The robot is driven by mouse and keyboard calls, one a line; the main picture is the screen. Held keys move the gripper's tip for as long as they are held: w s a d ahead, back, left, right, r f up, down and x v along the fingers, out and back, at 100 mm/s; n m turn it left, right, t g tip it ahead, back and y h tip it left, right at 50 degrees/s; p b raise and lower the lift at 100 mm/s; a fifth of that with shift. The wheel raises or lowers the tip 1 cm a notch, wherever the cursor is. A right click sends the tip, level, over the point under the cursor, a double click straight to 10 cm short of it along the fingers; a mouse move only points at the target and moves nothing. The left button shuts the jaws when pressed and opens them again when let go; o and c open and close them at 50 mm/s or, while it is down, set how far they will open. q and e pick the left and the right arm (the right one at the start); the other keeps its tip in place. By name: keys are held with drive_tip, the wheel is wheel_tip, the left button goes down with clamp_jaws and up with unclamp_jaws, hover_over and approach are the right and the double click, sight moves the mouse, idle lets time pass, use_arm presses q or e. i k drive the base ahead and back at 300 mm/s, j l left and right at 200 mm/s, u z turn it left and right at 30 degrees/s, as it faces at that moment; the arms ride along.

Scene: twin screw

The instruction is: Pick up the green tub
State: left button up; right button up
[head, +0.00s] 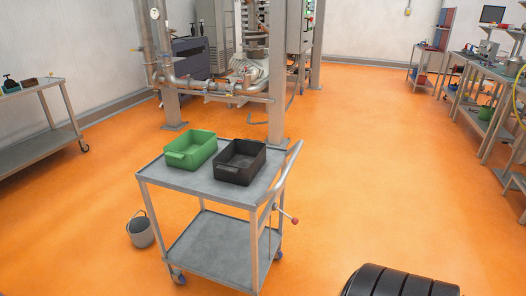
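The green tub (190,150) stands upright on the top shelf of a grey metal cart, on its left half. It is open-topped and rectangular and looks empty. A black tub (239,162) of similar shape stands close to its right on the same shelf. Neither of my grippers is in view, and nothing is holding the green tub.
The cart (232,195) has a lower shelf (220,248), wheels and a handle at its right. A grey bucket (141,232) stands on the floor to its left. Machinery with pipes and posts (278,75) rises behind. Benches line both sides. The orange floor (370,170) right of the cart is clear.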

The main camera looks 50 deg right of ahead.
sight(188, 151)
drive_tip(key=z, duration=1.35)
